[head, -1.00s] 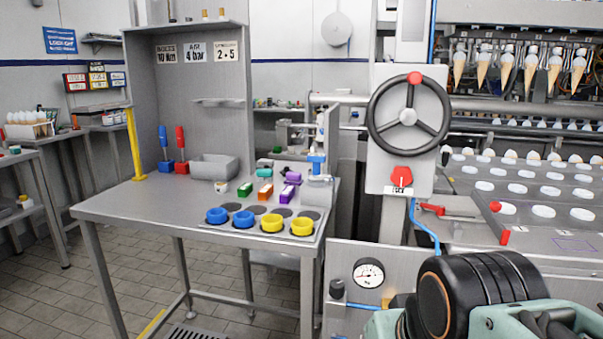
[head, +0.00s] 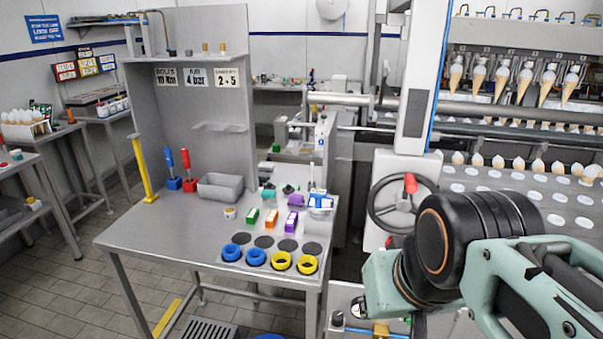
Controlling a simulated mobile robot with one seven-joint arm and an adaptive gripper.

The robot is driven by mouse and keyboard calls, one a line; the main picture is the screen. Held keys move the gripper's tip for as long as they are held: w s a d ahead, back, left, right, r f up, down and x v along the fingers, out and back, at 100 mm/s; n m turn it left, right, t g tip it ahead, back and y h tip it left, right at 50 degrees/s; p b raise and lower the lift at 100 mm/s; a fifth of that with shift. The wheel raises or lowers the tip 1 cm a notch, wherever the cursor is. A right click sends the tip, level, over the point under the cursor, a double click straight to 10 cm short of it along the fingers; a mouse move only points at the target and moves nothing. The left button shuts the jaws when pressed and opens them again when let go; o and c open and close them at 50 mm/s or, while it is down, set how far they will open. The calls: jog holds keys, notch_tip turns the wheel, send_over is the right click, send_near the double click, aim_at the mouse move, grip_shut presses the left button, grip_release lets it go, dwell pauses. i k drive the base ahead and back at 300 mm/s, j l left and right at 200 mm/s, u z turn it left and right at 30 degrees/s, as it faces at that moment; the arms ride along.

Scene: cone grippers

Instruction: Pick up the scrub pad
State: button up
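I cannot tell for certain which thing is the scrub pad. On the steel worktable (head: 160,236) lie small green (head: 252,216), orange (head: 271,218) and purple (head: 292,220) blocks with pale faces. Behind them are a teal piece (head: 268,194) and a purple piece (head: 296,200), too small to make out well. A grey bin (head: 220,188) stands on the table, and its inside is largely hidden. My arm shows at the lower right, apart from the table. My gripper is not in view.
Red (head: 189,184) and blue (head: 173,183) upright tools stand by the back panel. A handwheel (head: 377,205) and ice-cream machine are at right.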

aim_at(296, 200)
jog(key=i+j+z, duration=0.15)
jog(key=i+j, duration=0.15)
jog(key=i+j+z, duration=0.1)
jog(key=i+j, duration=0.2)
jog(key=j, duration=0.2)
jog(key=i+j+z, duration=0.1)
jog(key=j, duration=0.2)
jog(key=i+j+z, duration=0.15)
jog(key=j, duration=0.15)
jog(key=i+j+z, duration=0.1)
jog(key=j, duration=0.2)
jog(key=i+u, duration=0.1)
jog(key=i+l, duration=0.05)
